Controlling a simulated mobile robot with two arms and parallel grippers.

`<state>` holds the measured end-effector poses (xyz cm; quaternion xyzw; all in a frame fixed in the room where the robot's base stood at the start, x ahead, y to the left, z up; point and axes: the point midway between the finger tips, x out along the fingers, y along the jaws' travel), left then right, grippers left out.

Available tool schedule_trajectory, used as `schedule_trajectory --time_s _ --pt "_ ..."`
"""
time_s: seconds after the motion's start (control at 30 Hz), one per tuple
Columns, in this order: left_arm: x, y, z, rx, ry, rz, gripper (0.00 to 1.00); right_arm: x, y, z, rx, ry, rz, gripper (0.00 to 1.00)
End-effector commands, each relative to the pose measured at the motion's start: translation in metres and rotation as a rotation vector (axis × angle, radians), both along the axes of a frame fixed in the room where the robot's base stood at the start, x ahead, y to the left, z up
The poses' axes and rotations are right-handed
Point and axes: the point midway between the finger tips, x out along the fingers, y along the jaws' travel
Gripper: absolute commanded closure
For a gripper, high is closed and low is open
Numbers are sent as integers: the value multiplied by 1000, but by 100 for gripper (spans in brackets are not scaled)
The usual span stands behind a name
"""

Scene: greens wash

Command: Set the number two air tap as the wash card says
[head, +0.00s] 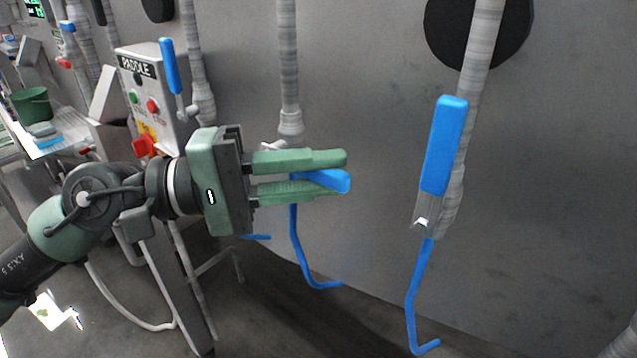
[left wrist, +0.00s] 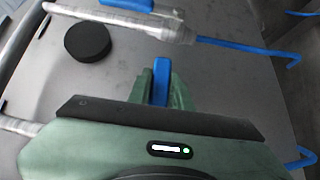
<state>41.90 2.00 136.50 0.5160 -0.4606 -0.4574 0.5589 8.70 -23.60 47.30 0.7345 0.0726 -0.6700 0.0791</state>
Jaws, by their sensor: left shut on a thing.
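My left gripper (head: 338,174) is shut on the blue lever handle (head: 332,181) of the middle tap. The handle sticks out sideways from its pipe, tilted slightly down, and its end shows past the fingers. In the left wrist view the same handle (left wrist: 161,82) lies between the green fingers. The tap's body is mostly hidden behind the gripper. The right tap's blue handle (head: 443,146) stands upright along its pipe. Another upright blue handle (head: 169,66) is at the left by the paddle box. I see no tap numbers and no readable wash card. My right gripper is not in view.
The paddle control box (head: 136,84) with red and green buttons stands left of the gripper. Blue bent tubes (head: 301,252) hang below the taps before the grey tank wall (head: 360,90). A green bucket (head: 32,104) stands far left. Open wall lies between the middle and right taps.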

Motion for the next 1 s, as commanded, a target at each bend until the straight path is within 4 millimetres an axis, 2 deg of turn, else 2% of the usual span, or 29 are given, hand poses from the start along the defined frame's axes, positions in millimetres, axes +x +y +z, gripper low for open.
schedule_trajectory --time_s 0.03,0.2,0.4,0.7,1.0 --pt "-1 -1 -6 -22 15 -5 100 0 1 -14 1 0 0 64" --pt "-1 0 3 -115 80 -5 100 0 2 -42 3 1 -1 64" --pt "2 3 17 -237 170 -5 100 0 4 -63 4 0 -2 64" --pt "6 8 35 -383 280 -2 100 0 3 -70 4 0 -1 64" --pt "8 12 42 -448 326 -2 100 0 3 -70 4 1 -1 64"
